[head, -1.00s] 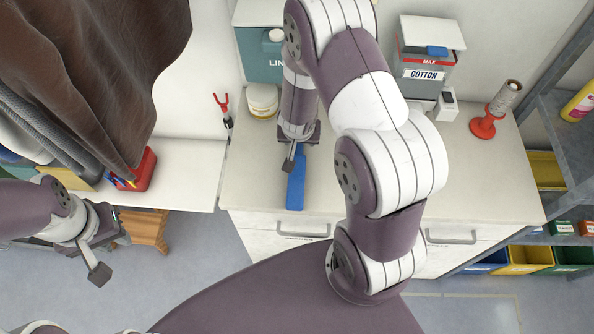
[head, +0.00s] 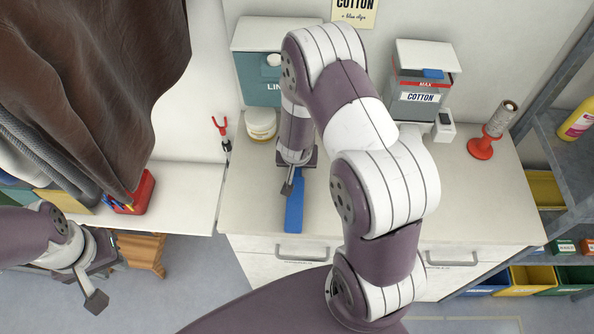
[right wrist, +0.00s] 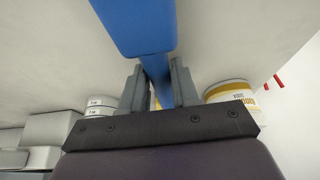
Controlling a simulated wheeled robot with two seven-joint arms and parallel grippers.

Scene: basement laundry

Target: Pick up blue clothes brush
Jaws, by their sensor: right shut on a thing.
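The blue clothes brush (head: 294,207) lies on or just above the white counter, near its front edge; I cannot tell whether it still touches the top. My right gripper (head: 291,182) is over its far end, shut on it. In the right wrist view, the right gripper (right wrist: 159,88) has a finger on each side of the narrow part of the blue brush (right wrist: 135,25), whose wider part extends toward the camera. My left gripper (head: 94,285) hangs empty at the lower left, away from the brush; only one finger shows clearly.
A red box (head: 138,195) sits on the left ledge. Dark clothes (head: 110,80) hang at the left. A shelf rack (head: 560,150) stands at the right.

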